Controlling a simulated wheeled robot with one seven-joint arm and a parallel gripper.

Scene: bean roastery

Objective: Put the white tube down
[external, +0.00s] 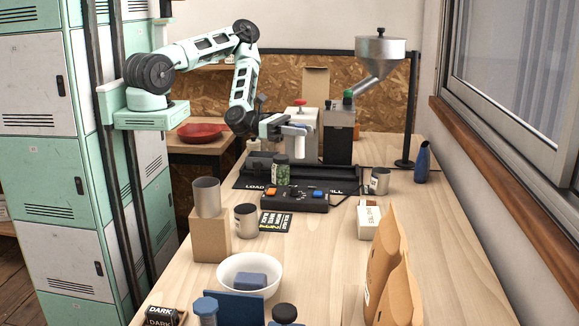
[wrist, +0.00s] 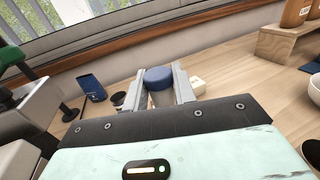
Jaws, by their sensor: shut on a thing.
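My gripper (external: 284,129) is shut on the white tube (external: 299,143) and holds it above the back part of the wooden table, in front of the grey machine. The tube hangs roughly upright, apart from the tabletop. In the wrist view, my gripper (wrist: 160,86) has one finger on each side of the tube, whose blue end (wrist: 158,77) faces the camera. Most of the tube's length is hidden in that view.
Below are a dark mat, a green-filled jar (external: 280,170) and a black control box (external: 294,199). A steel cup (external: 379,181), a blue vase (external: 422,162) and a white box (external: 369,221) stand to the right. Bare wood (external: 330,238) shows in the middle.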

